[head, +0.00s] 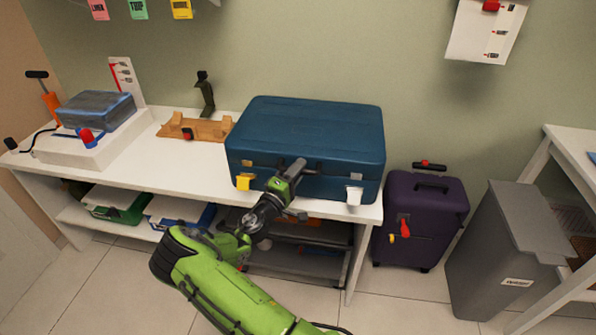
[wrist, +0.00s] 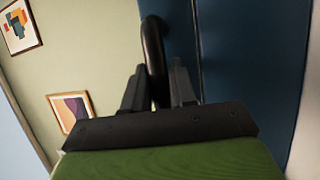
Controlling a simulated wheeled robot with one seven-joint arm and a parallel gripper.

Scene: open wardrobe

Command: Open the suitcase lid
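The blue suitcase (head: 310,125) lies flat on the white bench, its lid down. A yellow latch (head: 243,183) sits at the left of its front and a white latch (head: 354,195) at the right. My gripper (head: 298,172) is at the middle of the suitcase's front, between the latches. In the wrist view the black handle (wrist: 154,50) passes between my gripper's two fingers (wrist: 160,88), which appear closed on it. The blue suitcase face (wrist: 240,70) is right beside them. My gripper and arm hide part of the suitcase's front in the head view.
On the white bench (head: 190,165), a wooden stand (head: 205,130) and a white box (head: 95,150) are left of the suitcase. A purple suitcase (head: 425,215) and a grey bin (head: 510,250) stand on the floor at right. Bare wall rises behind the blue suitcase.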

